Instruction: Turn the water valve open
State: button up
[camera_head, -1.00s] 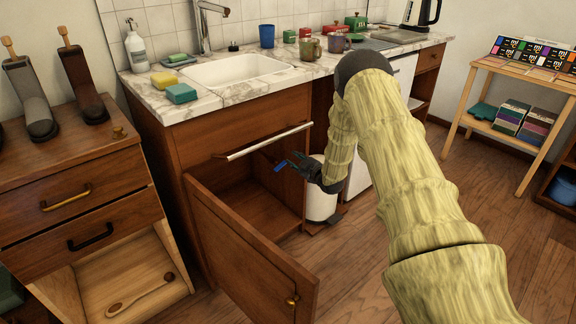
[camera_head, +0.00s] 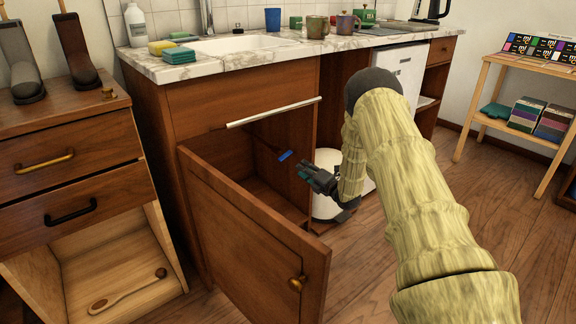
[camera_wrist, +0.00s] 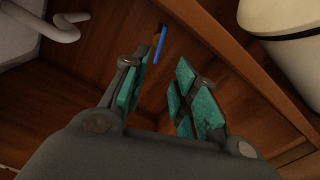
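The blue valve handle (camera_head: 285,155) is inside the open cabinet under the sink, on a thin dark pipe. In the wrist view the blue handle (camera_wrist: 160,49) lies just beyond my fingertips, near the left finger and seen almost edge-on. My gripper (camera_head: 304,170) is at the right side of the cabinet opening, right of and slightly below the handle in the head view. In the wrist view my gripper (camera_wrist: 165,72) has its teal-padded fingers spread apart, with nothing held between them. I cannot tell whether a finger touches the handle.
The cabinet door (camera_head: 250,240) is swung open toward me, left of my arm. A long bar handle (camera_head: 272,113) crosses the drawer front above the opening. A white bin (camera_head: 326,205) stands behind my gripper; its pale body (camera_wrist: 285,35) fills the wrist view's upper right corner.

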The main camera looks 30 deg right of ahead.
aim_at(284, 155)
jog(key=w+a+b, duration=0.1)
jog(key=w+b, duration=0.3)
jog(key=w, duration=0.6)
jog(key=shift+w+a+b, duration=0.25)
jog(key=shift+a+b, duration=0.15)
grip_shut()
